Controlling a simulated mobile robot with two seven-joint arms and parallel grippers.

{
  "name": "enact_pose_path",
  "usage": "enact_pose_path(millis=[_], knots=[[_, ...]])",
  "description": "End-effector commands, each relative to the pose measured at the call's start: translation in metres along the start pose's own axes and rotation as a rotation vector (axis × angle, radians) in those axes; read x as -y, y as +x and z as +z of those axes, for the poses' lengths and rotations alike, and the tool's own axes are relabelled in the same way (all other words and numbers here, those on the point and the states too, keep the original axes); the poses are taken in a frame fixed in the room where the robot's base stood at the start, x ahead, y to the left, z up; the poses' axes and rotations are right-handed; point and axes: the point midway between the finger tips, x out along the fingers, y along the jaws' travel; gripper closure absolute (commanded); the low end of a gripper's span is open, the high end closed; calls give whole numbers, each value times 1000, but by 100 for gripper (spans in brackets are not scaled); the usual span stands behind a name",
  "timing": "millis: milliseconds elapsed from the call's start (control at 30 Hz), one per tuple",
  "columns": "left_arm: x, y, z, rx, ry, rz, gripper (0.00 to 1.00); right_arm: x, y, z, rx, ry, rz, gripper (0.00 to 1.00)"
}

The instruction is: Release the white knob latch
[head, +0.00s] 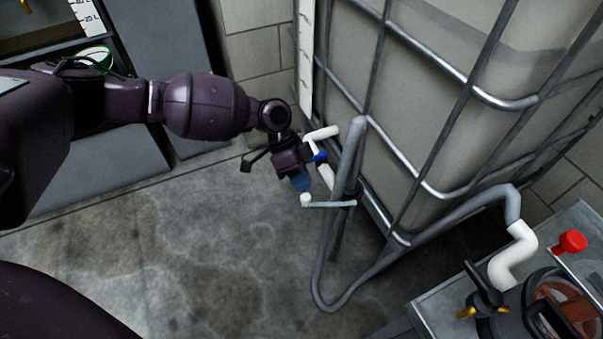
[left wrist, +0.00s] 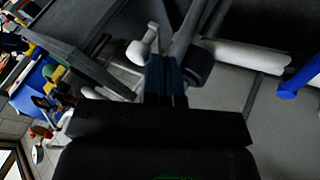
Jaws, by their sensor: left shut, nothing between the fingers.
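The white knob (head: 306,199) sits at the left end of a thin metal latch lever (head: 330,204) beside a grey hose, low in front of the caged tank. My left gripper (head: 300,183) is just above the knob in the head view, with its blue fingers pointing down. In the left wrist view the fingers (left wrist: 166,78) are closed together with nothing between them. The white knob (left wrist: 137,52) shows just left of the fingertips there; whether they touch cannot be told. My right gripper is in neither view.
A caged tank (head: 410,100) stands right of my left gripper. White pipe pieces (head: 323,132) and the grey hose (head: 350,160) are close beside it. A metal bench (head: 435,305) with a red knob (head: 571,242) is at lower right. The concrete floor (head: 190,240) is clear.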

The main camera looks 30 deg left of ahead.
Motion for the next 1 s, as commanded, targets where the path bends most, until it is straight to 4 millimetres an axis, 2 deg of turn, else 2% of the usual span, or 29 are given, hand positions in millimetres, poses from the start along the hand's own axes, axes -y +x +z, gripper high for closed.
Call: enact_pose_path(millis=[500, 700, 1000], knots=[[-5, -1, -1, -21, -37, -23, 100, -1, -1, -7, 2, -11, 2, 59], [-11, 0, -2, -62, -106, -62, 100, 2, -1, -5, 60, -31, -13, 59], [-17, 7, 3, -63, -118, -62, 100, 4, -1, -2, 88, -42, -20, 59]])
